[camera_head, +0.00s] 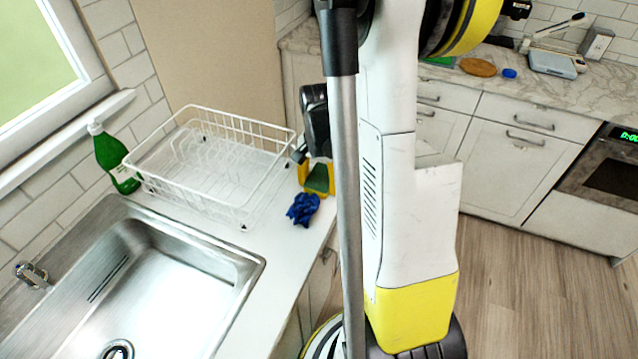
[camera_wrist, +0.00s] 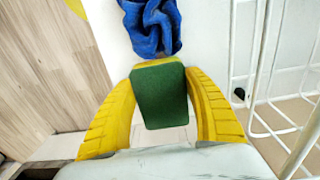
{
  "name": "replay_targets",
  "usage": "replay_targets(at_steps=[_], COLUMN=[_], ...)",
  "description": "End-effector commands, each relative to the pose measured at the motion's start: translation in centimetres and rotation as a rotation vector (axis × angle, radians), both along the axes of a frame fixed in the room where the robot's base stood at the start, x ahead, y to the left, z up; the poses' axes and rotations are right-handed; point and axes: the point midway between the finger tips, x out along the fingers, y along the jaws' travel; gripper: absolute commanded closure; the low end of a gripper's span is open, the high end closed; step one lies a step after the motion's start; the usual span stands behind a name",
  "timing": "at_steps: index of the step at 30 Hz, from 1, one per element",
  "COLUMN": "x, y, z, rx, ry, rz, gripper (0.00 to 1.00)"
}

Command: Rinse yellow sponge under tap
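The yellow sponge with a green face (camera_head: 317,179) is at the counter's right edge, between the drying rack and my arm. In the wrist view the sponge (camera_wrist: 160,95) shows its green face, with a yellow strip along its far edge. My gripper (camera_wrist: 160,82) has its two yellow fingers against the sponge's two sides. My gripper (camera_head: 318,178) is partly hidden by my arm in the head view. Whether the sponge touches the counter is unclear. The metal sink (camera_head: 185,245) is at lower left, with a chrome tap part (camera_head: 32,275) at its left side.
A blue cloth (camera_head: 303,208) lies close beside the sponge; it also shows in the wrist view (camera_wrist: 150,25). A white wire drying rack (camera_head: 240,220) stands behind the sink. Bare counter (camera_head: 275,265) lies between cloth and sink.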

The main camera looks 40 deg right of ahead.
Motion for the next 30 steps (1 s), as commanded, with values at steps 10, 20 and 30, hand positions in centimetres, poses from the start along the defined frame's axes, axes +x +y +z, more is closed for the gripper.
replay_targets(at_steps=[10,20,30], x=[0.0,0.0,0.0], y=[0.0,0.0,0.0], z=[0.1,5.1,11.5], rx=[0.0,0.0,0.0], ry=[0.0,0.0,0.0], rz=[0.0,0.0,0.0], gripper=[0.22,0.22,0.22])
